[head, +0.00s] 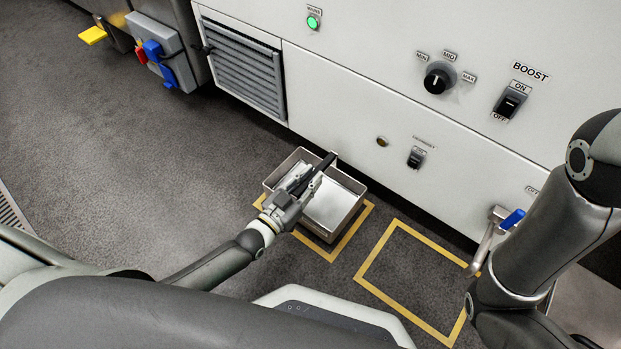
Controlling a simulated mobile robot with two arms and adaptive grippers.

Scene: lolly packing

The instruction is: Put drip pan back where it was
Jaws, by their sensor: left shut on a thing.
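The drip pan (334,209) is a square, open metal tray with low walls. It is in the middle of the head view, over a yellow-outlined square (347,243) on the floor, close to the white machine. I cannot tell whether it touches the floor. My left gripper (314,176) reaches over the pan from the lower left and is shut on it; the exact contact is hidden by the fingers. A second yellow-outlined square (412,278) to the right is empty. My right arm is at the right edge; its gripper is out of view.
The white machine (360,98) with switches, a knob and a vent grille fills the back. A tap with a blue handle (511,219) sticks out at its lower right. Dark floor (120,160) at the left is clear.

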